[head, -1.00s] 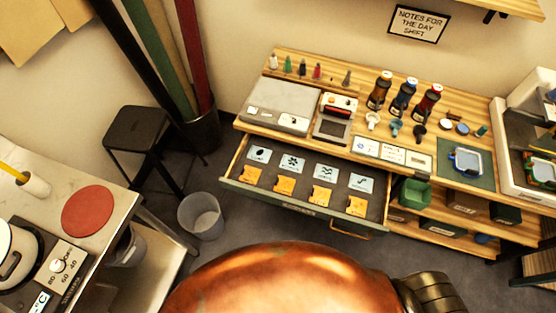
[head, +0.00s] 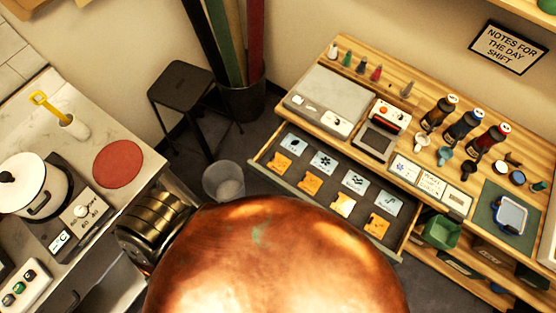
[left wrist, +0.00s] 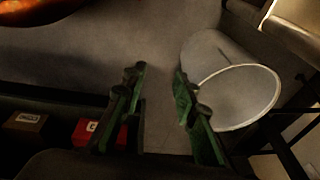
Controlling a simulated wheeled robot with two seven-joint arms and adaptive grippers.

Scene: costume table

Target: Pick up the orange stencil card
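Several orange stencil cards lie flat in the open drawer (head: 291,181) in the head view, in a row along its front side. They are a leftmost orange card (head: 281,163), a second (head: 312,184), a third, paler one (head: 343,205) and a rightmost one (head: 377,225). Pale blue stencil cards (head: 323,161) lie in a row behind them. My left gripper (left wrist: 160,74) is open and empty in the left wrist view, over the floor near a waste bin, with no card between its fingers. Neither gripper shows in the head view.
The waste bin (head: 223,181) stands on the floor left of the drawer; it also shows in the left wrist view (left wrist: 250,96). A black stool (head: 180,90) stands behind it. A counter with a red round mat (head: 118,163) is at left. Bottles (head: 463,126) stand on the wooden bench.

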